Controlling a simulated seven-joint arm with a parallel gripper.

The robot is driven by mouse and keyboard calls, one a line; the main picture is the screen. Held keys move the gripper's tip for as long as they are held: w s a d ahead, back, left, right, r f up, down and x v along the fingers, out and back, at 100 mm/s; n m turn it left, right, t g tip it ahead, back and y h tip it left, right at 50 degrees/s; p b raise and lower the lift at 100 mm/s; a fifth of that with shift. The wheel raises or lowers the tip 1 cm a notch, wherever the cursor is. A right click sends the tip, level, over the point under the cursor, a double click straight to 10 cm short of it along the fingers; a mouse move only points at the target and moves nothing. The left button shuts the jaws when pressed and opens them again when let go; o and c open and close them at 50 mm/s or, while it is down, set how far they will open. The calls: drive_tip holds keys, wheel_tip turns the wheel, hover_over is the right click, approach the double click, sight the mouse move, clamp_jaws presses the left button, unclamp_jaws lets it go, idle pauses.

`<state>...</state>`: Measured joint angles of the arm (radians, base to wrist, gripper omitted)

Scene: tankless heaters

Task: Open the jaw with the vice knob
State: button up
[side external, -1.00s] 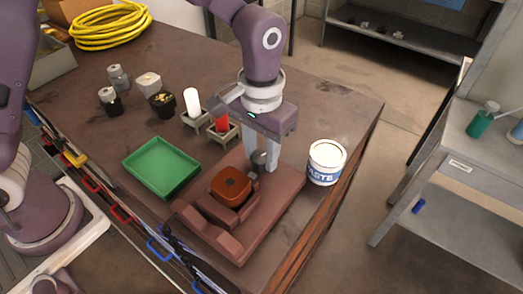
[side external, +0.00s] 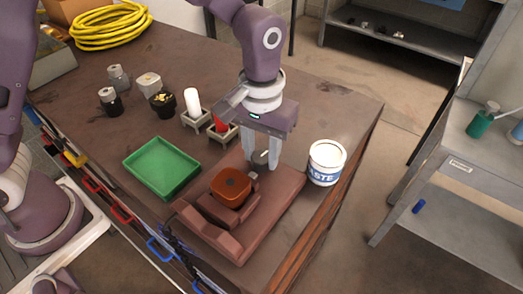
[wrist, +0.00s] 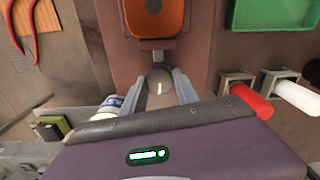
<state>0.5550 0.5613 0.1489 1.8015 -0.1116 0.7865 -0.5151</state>
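The reddish-brown vice (side external: 285,185) lies on the bench, and an orange-brown block (side external: 231,187) sits at its jaw (side external: 228,212). The block also shows at the top of the wrist view (wrist: 155,17). The small grey vice knob (side external: 261,157) is at the far end of the vice, beyond the block. In the wrist view the knob (wrist: 159,90) carries a pale line, roughly along the picture's vertical. My gripper (side external: 261,162) points down over the knob with one finger on either side. The fingers look spread; whether either touches the knob is unclear.
A white paste tub (side external: 326,163) stands close right of the vice. A green tray (side external: 161,167) is at its left. Red (side external: 219,126) and white (side external: 192,102) cylinders stand in holders behind my gripper. Several jars and a yellow hose coil (side external: 110,25) are farther back.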

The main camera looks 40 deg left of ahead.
sight(262, 156)
drive_tip(key=o, duration=0.4)
drive_tip(key=shift+r, duration=0.15)
wheel_tip(262, 156, up, 7)
drive_tip(key=shift+f, duration=0.1)
